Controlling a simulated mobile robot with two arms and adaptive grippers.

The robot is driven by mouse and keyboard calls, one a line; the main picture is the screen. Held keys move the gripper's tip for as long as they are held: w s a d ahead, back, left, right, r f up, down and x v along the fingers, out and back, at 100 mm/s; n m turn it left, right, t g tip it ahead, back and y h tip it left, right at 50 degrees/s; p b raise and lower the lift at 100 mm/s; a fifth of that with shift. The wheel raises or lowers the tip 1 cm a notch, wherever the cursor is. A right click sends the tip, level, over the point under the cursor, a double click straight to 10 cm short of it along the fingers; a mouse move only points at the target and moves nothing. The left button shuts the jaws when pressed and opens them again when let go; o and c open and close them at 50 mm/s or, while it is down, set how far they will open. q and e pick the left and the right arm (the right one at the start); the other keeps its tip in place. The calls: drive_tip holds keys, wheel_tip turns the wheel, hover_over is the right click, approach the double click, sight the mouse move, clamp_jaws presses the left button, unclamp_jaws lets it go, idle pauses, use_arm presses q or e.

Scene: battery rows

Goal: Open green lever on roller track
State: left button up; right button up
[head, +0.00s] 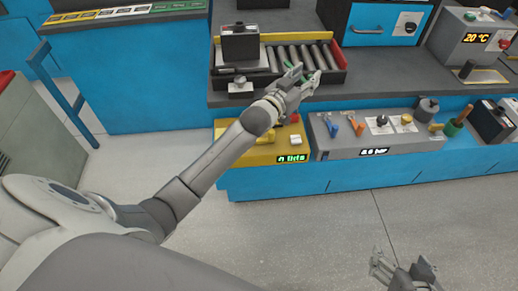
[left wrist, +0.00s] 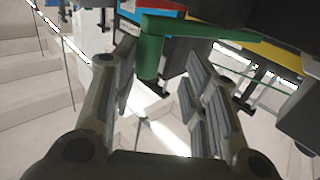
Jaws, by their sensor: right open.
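The green lever (left wrist: 150,55) shows large in the left wrist view, its arm running to the right and its handle hanging down. In the head view only small green parts of it (head: 288,65) show, partly hidden by my left gripper (head: 301,78). My right gripper (head: 403,266) is open and empty at the lower right, over the floor.
A black box (head: 240,43) stands at the track's left end. Below the track are a yellow panel (head: 262,152) and a grey panel (head: 350,143) with knobs and levers. A blue-doored unit (head: 372,25) stands behind. The floor in front is clear.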

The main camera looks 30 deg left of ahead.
use_arm(q)
drive_tip(key=shift+s+a+f, duration=0.15)
drive_tip(key=shift+s+a, duration=0.05)
drive_tip(key=shift+s, duration=0.1)
drive_tip(key=s+a+b, duration=0.1)
drive_tip(key=s+a, duration=0.1)
drive_tip(key=s, duration=0.9)
drive_tip(key=s+f+g, duration=0.2)
drive_tip(key=s+f, duration=0.1)
drive_tip(key=f, duration=0.1)
drive_tip(key=s+f+g+y, duration=0.1)
drive_tip(key=s+f+g, duration=0.1)
drive_tip(key=s+f, duration=0.1)
drive_tip(key=s+d+f+g+y, duration=0.1)
drive_tip(key=s+f, duration=0.2)
drive_tip(key=f, duration=0.2)
drive_tip(key=shift+n+g, duration=0.3)
drive_tip(key=shift+g, duration=0.1)
drive_tip(key=shift+s+f, duration=0.5)
use_arm(e)
drive_tip(key=shift+a+f, duration=0.2)
drive_tip(key=shift+f, duration=0.05)
use_arm(q)
drive_tip(key=shift+c, duration=0.3)
